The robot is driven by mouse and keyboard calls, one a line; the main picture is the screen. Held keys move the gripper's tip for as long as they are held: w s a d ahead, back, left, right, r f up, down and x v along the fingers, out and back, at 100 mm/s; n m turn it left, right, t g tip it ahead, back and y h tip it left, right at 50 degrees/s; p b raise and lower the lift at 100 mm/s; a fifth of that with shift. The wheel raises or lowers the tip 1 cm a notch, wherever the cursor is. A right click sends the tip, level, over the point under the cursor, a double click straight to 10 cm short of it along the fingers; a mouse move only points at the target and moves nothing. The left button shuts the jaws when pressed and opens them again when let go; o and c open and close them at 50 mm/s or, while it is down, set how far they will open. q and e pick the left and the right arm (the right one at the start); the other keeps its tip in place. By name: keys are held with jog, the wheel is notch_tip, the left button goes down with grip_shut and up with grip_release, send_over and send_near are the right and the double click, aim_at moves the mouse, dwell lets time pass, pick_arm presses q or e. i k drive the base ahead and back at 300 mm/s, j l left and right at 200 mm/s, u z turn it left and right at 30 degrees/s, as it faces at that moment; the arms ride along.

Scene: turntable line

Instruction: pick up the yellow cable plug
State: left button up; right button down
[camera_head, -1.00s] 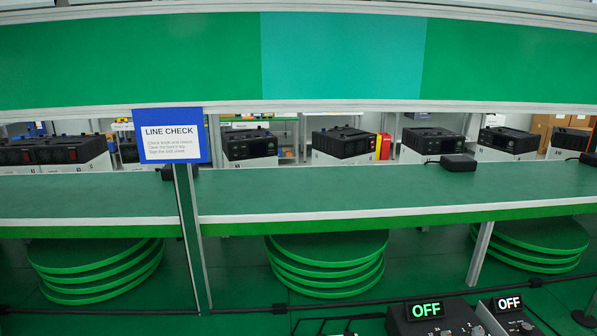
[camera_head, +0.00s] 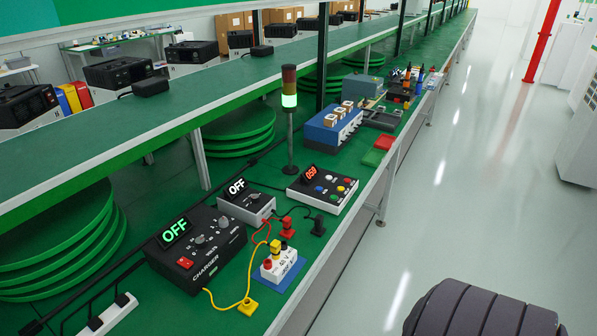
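A yellow plug (camera_head: 248,307) lies on the green bench near its front edge, left of and below a small white terminal block (camera_head: 279,264). A thin yellow cable (camera_head: 250,272) runs close by it, between the black charger (camera_head: 195,248) and the terminal block area. Another yellow piece (camera_head: 275,247) stands upright on the terminal block, with a red post beside it. A red plug (camera_head: 287,229) and a black plug (camera_head: 318,226) stand behind the block. Neither of my grippers is in view.
The charger and a smaller grey box (camera_head: 246,203) show OFF. A button panel (camera_head: 322,188), a signal lamp (camera_head: 289,100) and a blue rack (camera_head: 331,125) stand farther along the bench. A white power strip (camera_head: 107,315) lies lower left.

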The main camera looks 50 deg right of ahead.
aim_at(275, 246)
jog(key=z, duration=1.3)
